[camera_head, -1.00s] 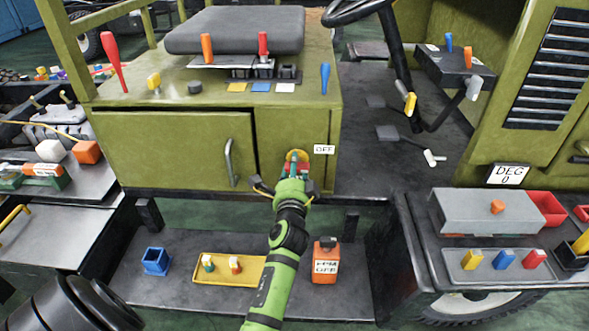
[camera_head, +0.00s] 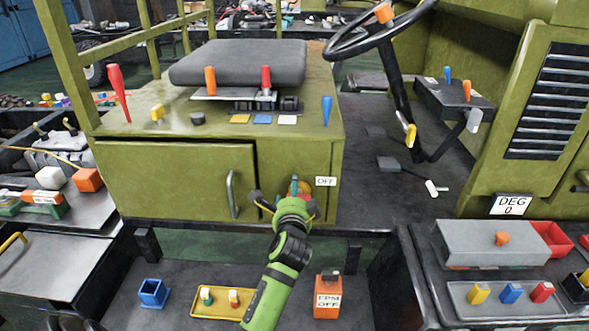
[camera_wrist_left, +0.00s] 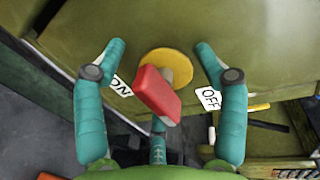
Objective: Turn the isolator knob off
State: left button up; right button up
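The isolator knob has a red bar handle (camera_wrist_left: 157,95) on a round yellow plate (camera_wrist_left: 167,64), on the olive cabinet front. In the left wrist view the bar slants from upper left to lower right. A white ON label (camera_wrist_left: 120,86) is left of it and a white OFF label (camera_wrist_left: 209,98) right; OFF also shows in the head view (camera_head: 326,181). My left gripper (camera_head: 293,190) is at the knob and mostly hides it in the head view. Its teal fingers (camera_wrist_left: 162,62) are spread either side of the red bar, with visible gaps. My right gripper is not in view.
The cabinet door (camera_head: 175,178) with its handle (camera_head: 231,194) is left of the knob. Below are a blue bin (camera_head: 153,292), a yellow tray (camera_head: 208,310) and an orange EPM OFF box (camera_head: 327,300). Several levers stand on the cabinet top near the seat (camera_head: 238,63).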

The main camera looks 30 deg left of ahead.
aim_at(297, 156)
pick_arm(q)
jog(key=r, duration=0.3)
jog(key=r+t, duration=0.1)
jog(key=r, duration=0.2)
jog(key=r+t, duration=0.1)
jog(key=r, duration=0.2)
jog(key=shift+s+d+r+n+y, duration=0.1)
jog(key=shift+d+r+n+y, duration=0.1)
jog(key=shift+d+n+y, duration=0.15)
jog(key=shift+g+h, duration=0.55)
jog(key=shift+g, duration=0.35)
jog(key=f, duration=0.8)
jog(key=shift+w+a+f, duration=0.15)
jog(key=shift+w+a, duration=0.05)
jog(key=shift+d, duration=0.2)
jog(key=shift+s+d+f+p, duration=0.15)
jog(key=shift+s+d+p, duration=0.1)
jog(key=shift+s+p, duration=0.1)
jog(key=f+p+v, duration=0.1)
jog(key=v, duration=0.6)
jog(key=shift+s+f+p, duration=0.25)
jog(key=shift+s+p, duration=0.1)
